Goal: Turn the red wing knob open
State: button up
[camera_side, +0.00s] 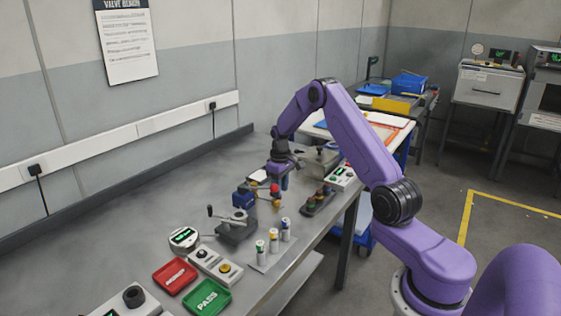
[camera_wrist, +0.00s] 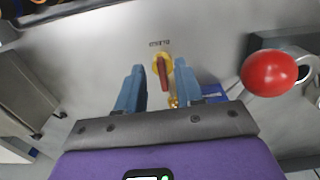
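The red wing knob (camera_wrist: 162,74) shows in the wrist view as a narrow red handle on a round yellow base, with brass below it. My gripper (camera_wrist: 160,78) is open, its two blue fingers apart on either side of the knob with visible gaps. Neither finger appears to touch it; height above it is hard to judge. In the side view, my gripper (camera_side: 280,181) points down over the bench, close to a small red part (camera_side: 275,189) with yellow below it, which looks like the knob. The fingers partly hide this spot.
A large red ball (camera_wrist: 268,73) on a metal fitting is right of the fingers in the wrist view. A blue block and lever fixture (camera_side: 238,222), a rack with colored tops (camera_side: 318,201) and several small cylinders (camera_side: 273,240) stand nearby.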

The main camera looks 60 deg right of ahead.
notch_tip(320, 180, up, 15)
dwell(0.4)
jog(key=s+a+r+n, duration=0.2)
jog(key=a+r+n, duration=0.1)
jog(key=a, duration=1.1)
jog(key=s+a+r+n, duration=0.1)
jog(key=s+a+n, duration=0.3)
jog(key=s+a, duration=0.9)
jog(key=s+a+f+n, duration=0.1)
jog(key=s+n, duration=0.1)
jog(key=s, duration=0.9)
jog(key=s+a+f+n, duration=0.1)
jog(key=s+n, duration=0.2)
jog(key=s, duration=0.8)
jog(key=shift+a+f, duration=0.25)
jog(key=shift+a, duration=0.15)
